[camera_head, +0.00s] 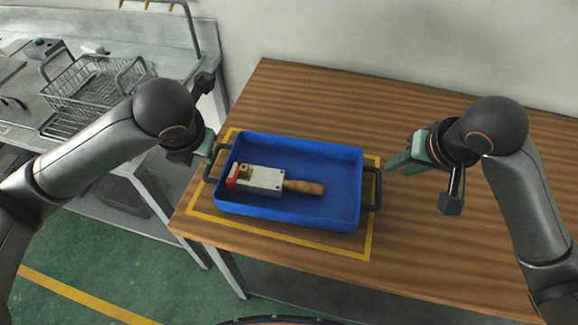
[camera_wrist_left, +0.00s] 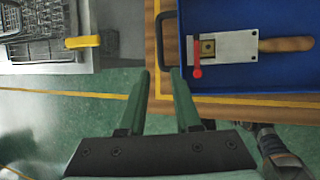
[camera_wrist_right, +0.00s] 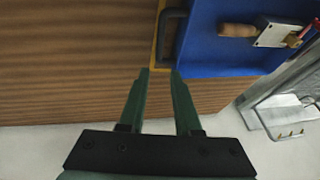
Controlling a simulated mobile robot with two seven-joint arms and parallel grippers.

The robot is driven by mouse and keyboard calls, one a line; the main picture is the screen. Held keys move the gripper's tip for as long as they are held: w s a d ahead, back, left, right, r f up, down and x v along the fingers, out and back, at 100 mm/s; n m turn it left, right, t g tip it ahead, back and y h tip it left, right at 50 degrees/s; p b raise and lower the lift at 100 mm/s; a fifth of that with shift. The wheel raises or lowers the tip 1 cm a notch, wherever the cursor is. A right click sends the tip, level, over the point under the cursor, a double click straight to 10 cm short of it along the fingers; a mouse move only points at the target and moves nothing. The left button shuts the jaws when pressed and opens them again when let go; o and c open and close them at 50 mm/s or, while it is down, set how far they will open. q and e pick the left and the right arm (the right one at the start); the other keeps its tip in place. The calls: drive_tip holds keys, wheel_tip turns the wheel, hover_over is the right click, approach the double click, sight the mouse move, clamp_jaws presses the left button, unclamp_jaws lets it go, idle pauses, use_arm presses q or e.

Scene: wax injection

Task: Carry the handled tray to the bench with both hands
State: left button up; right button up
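The blue handled tray (camera_head: 325,150) rests on the wooden bench (camera_head: 440,250), inside a yellow outline. It holds a metal tool with a wooden handle (camera_head: 303,187) and a red end piece. The tray's left handle (camera_head: 209,164) is dark; it also shows in the left wrist view (camera_wrist_left: 159,40). The right handle (camera_head: 377,188) also shows in the right wrist view (camera_wrist_right: 160,38). My left gripper (camera_head: 208,146) is open and empty close to the left handle. My right gripper (camera_head: 392,165) is open and empty, just right of the right handle. Neither gripper is closed around a handle.
A metal counter (camera_head: 60,95) with a wire basket (camera_head: 92,88) stands at the left. The yellow outline (camera_head: 290,243) surrounds the tray. The wooden top right of and behind the tray is clear. A white wall is behind; the floor is green.

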sight(209, 166)
use_arm(q)
drive_tip(key=shift+s, duration=0.15)
use_arm(e)
drive_tip(key=shift+s+d, duration=0.1)
drive_tip(key=shift+s, duration=0.05)
